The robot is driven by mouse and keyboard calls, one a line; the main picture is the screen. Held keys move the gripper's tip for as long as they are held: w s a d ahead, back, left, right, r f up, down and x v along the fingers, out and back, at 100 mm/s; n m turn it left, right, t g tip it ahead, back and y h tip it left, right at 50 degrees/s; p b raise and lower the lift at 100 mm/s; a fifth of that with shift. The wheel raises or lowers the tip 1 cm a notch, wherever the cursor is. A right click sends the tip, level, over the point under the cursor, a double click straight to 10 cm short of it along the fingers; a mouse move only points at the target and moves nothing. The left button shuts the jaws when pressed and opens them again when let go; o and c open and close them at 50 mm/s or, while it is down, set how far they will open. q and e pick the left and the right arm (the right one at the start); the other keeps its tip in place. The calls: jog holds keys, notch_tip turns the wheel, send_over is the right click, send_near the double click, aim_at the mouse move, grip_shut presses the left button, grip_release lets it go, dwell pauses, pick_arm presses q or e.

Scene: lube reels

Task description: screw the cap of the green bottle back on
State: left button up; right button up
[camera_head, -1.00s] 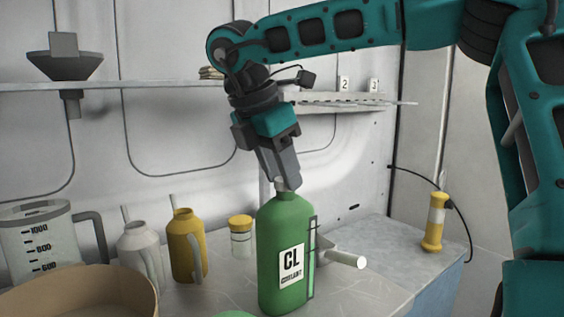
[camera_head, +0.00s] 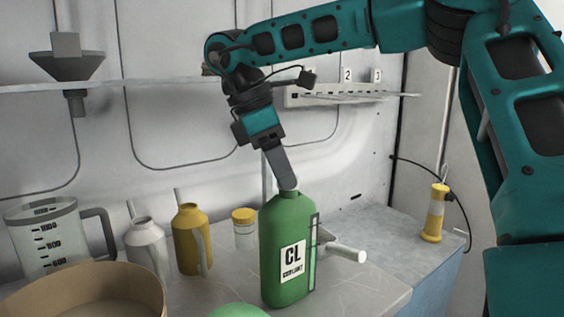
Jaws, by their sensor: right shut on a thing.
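The green bottle (camera_head: 287,240) with a CL coolant label stands upright on the bench, right of centre. My right gripper (camera_head: 289,183) points down at the bottle's mouth, with its fingertips shut at the top of the neck. What it grips there is mostly hidden by the fingers; a small pale piece shows at the fingertips, and I cannot tell whether it is the cap. My left gripper is not in view.
A yellow bottle (camera_head: 190,240), a pale bottle (camera_head: 145,246), a yellow-lidded jar (camera_head: 244,230) and a measuring jug (camera_head: 45,236) stand left of the green bottle. A tan round tub (camera_head: 150,292) is at the front left. A shelf (camera_head: 170,82) runs behind.

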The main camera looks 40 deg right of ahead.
jog(key=shift+d+r+m+g+y+p, duration=0.15)
jog(key=shift+m+g+y+p, duration=0.15)
jog(key=shift+m+p, duration=0.55)
jog(key=m, duration=0.2)
jog(key=shift+w+m+g+y+p, duration=0.15)
jog(key=shift+m+g+y+p, duration=0.15)
jog(key=shift+m+y, duration=0.1)
jog(key=shift+f+m, duration=0.2)
jog(key=shift+m, duration=0.05)
jog(key=o, duration=1.1)
jog(key=shift+o, duration=0.4)
jog(key=shift+o, duration=1.2)
jog(key=shift+r, duration=0.1)
